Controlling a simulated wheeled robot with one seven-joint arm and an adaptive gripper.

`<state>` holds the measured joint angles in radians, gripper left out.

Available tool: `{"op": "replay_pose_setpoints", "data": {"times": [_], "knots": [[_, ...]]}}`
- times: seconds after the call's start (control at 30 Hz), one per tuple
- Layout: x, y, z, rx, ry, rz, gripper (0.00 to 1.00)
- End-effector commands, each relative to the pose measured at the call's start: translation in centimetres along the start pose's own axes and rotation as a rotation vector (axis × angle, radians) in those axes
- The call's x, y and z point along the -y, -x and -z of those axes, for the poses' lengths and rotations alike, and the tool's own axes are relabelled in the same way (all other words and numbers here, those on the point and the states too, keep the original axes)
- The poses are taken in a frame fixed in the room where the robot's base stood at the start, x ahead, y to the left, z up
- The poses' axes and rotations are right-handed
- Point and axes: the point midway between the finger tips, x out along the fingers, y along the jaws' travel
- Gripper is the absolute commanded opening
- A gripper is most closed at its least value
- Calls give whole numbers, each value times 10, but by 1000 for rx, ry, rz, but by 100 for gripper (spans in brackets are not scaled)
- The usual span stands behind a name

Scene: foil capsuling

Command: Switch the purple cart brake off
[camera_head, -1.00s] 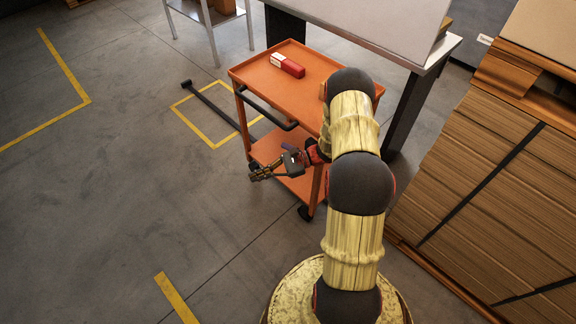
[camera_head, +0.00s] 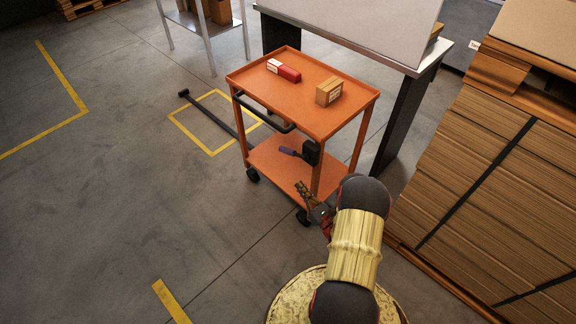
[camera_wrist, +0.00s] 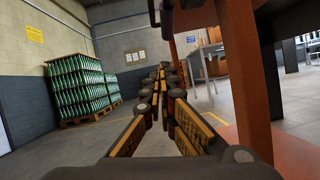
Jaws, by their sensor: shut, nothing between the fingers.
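The orange cart (camera_head: 262,87) stands ahead with two shelves. A black brake box (camera_head: 311,152) is on its near post, and a purple lever (camera_head: 291,152) sticks out of it to the left, close to level with a slight tilt. A purple handle (camera_wrist: 166,22) also shows at the top of the wrist view. My gripper (camera_head: 301,187) is below the lever, near the foot of the near post, apart from the lever. In the wrist view its fingers (camera_wrist: 161,72) are closed together and empty.
The black push handle (camera_head: 262,112) juts out left. Stacked cardboard (camera_head: 480,190) blocks the right. The floor at left is open.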

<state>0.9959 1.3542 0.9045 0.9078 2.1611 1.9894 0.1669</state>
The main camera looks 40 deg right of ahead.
Motion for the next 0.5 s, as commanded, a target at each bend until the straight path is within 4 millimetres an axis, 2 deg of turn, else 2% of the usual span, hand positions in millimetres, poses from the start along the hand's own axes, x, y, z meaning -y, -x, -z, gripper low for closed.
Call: {"op": "replay_pose_setpoints", "data": {"times": [0.13,0.5], "knots": [[7,11,2,20,7,38,0],[7,11,2,22,8,42,0]]}}
